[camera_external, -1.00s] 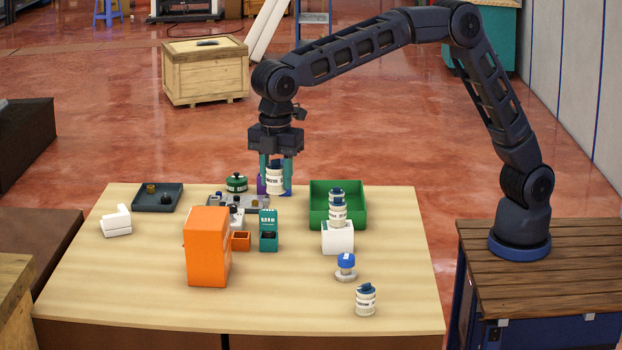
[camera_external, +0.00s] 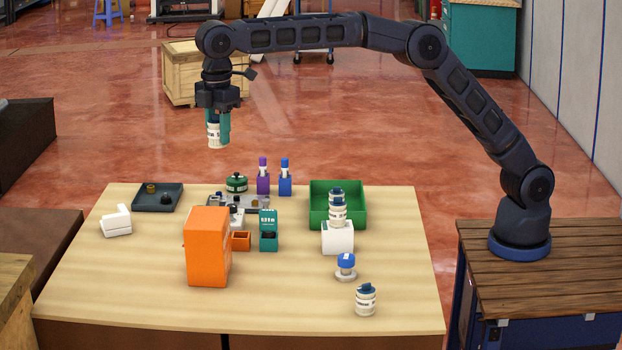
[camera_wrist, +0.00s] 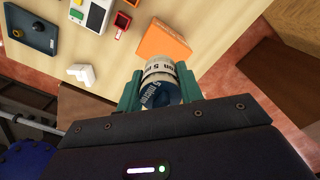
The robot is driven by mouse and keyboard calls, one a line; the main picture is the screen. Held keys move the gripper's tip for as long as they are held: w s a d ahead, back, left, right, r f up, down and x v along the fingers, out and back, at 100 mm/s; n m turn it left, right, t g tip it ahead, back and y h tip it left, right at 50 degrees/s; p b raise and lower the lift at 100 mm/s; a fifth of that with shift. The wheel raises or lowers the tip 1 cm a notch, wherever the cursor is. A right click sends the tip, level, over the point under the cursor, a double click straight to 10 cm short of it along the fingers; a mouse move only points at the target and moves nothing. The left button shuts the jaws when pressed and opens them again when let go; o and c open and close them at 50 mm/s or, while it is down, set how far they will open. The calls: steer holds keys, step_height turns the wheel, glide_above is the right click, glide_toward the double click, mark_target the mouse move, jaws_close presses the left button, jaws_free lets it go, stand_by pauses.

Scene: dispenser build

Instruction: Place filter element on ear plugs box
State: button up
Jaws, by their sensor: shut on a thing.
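The filter element (camera_external: 214,134), a white labelled cylinder with a dark blue end, is held in my gripper (camera_external: 218,130) high above the back left of the table. In the wrist view the filter element (camera_wrist: 160,82) sits between the two teal fingers of my gripper (camera_wrist: 160,88), which touch its sides. No readable label names the ear plugs box; the tall orange box (camera_external: 207,248) at the table's front left may be it, but I cannot tell. The orange box also shows in the wrist view (camera_wrist: 162,40), beyond the filter element and apart from it.
A dark tray (camera_external: 168,205) and white block (camera_external: 116,222) are at left. A teal dispenser (camera_external: 268,230) stands beside a small orange bin (camera_external: 241,242). Similar cylinders are stacked on a white box (camera_external: 338,240) before a green bin (camera_external: 353,189).

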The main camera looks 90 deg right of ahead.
mark_target(219, 145)
step_height(219, 145, down, 16)
stand_by(0.6)
steer(key=shift+f, duration=0.1)
steer(key=o, duration=1)
step_height(219, 145, up, 12)
steer(key=shift+s+r, duration=0.1)
steer(key=shift+r, duration=0.05)
